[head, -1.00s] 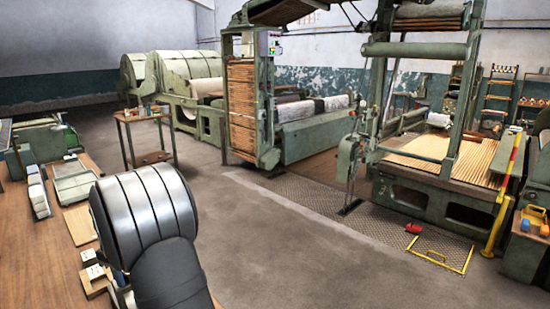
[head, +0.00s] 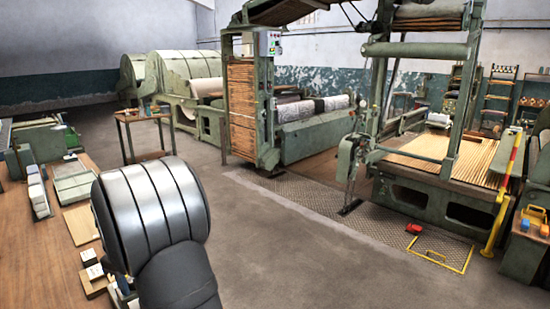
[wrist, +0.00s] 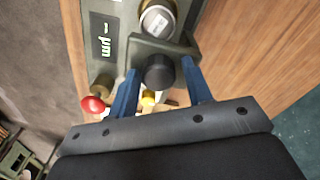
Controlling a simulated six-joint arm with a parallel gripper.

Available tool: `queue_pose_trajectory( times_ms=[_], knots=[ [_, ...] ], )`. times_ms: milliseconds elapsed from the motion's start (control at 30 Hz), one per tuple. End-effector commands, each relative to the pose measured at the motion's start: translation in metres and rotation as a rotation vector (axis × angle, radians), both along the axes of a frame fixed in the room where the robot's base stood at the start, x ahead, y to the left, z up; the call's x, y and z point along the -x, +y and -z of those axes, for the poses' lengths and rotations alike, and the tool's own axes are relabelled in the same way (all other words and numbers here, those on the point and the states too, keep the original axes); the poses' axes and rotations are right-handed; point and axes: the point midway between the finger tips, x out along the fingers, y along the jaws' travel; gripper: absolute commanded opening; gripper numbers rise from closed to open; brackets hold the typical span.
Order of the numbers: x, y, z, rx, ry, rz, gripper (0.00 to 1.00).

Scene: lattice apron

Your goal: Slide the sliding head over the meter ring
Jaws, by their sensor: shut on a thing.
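In the wrist view my gripper (wrist: 160,68) has its two blue fingers on either side of a grey-green block with a black round knob, which I take to be the sliding head (wrist: 178,47). The fingers are shut on it; their tips are partly hidden against it. Just beyond it is a silver round part with a pale label, probably the meter ring (wrist: 158,20). The sliding head looks close to this ring, but I cannot tell whether it is around it or beside it. In the head view my arm hides the gripper and both parts.
A grey-green housing with a dark display (wrist: 105,38) lies left of the ring. A red knob (wrist: 93,104) and a yellow part (wrist: 148,98) sit near the left finger. The wooden bench (wrist: 245,55) is clear on the right. Small boxes (head: 90,257) lie beside my arm.

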Motion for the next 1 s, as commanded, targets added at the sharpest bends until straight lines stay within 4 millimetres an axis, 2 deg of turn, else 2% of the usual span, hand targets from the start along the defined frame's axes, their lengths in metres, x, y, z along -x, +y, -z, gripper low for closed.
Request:
queue_pose_trajectory(
  times_ms=[33, 700, 1000],
  knots=[
    [0.005, -0.011, 0.019, 0.034, 0.024, 0.001, 0.35],
    [0.029, -0.034, 0.020, 0.033, 0.024, 0.000, 0.35],
    [0.033, -0.038, 0.019, 0.033, 0.024, 0.000, 0.34]
  ],
)
